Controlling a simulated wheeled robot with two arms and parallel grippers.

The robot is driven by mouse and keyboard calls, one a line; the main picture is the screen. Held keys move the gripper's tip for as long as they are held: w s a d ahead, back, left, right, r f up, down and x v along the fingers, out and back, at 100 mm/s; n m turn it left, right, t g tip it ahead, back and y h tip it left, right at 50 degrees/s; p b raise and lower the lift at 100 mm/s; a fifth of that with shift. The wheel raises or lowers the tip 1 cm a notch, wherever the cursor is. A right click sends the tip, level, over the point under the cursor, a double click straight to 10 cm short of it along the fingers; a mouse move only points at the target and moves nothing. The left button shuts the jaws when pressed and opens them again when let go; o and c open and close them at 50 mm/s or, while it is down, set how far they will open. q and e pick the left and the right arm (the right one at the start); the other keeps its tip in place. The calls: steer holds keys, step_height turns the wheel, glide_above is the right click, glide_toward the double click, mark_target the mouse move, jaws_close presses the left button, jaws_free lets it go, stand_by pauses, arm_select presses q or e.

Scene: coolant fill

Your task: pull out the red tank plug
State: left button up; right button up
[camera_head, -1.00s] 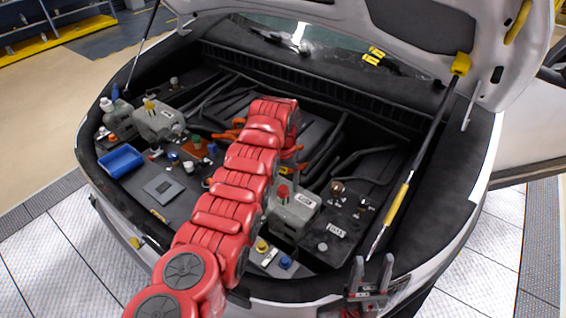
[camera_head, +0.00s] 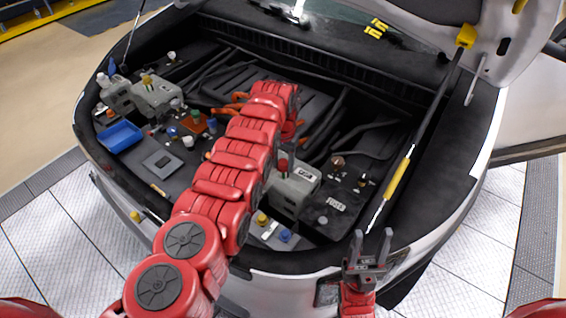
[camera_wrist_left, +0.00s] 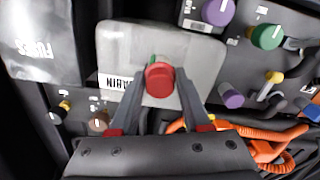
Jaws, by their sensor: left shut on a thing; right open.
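The red tank plug (camera_head: 284,164) stands upright on top of a grey tank (camera_head: 291,198) in the right half of the engine bay. In the left wrist view the red plug (camera_wrist_left: 159,80) shows against the pale tank top (camera_wrist_left: 205,50). My left gripper (camera_wrist_left: 160,84) is shut on the plug, one finger on each side of it. In the head view my red arm hides most of this gripper. My right gripper (camera_head: 371,245) is open and empty, in front of the car's front edge.
A blue tray (camera_head: 119,136), a second grey tank (camera_head: 157,97) and several coloured caps lie to the left. Blue (camera_head: 285,236) and yellow caps sit in front of the plugged tank. A prop rod (camera_head: 398,180) rises on the right. Orange hoses (camera_wrist_left: 268,140) run close to my left gripper.

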mark_target(283, 162)
arm_select(q)
jaws_close()
steer(key=shift+o, duration=1.9)
jaws_free()
steer(key=c, duration=0.3)
steer(key=shift+c, duration=0.2)
steer(key=shift+w+r, duration=0.1)
steer(key=shift+r, duration=0.05)
steer(key=shift+r, duration=0.15)
steer(key=shift+p, duration=0.3)
steer(key=shift+r, duration=0.1)
steer(key=shift+r+p, duration=2)
steer(key=shift+r, duration=0.25)
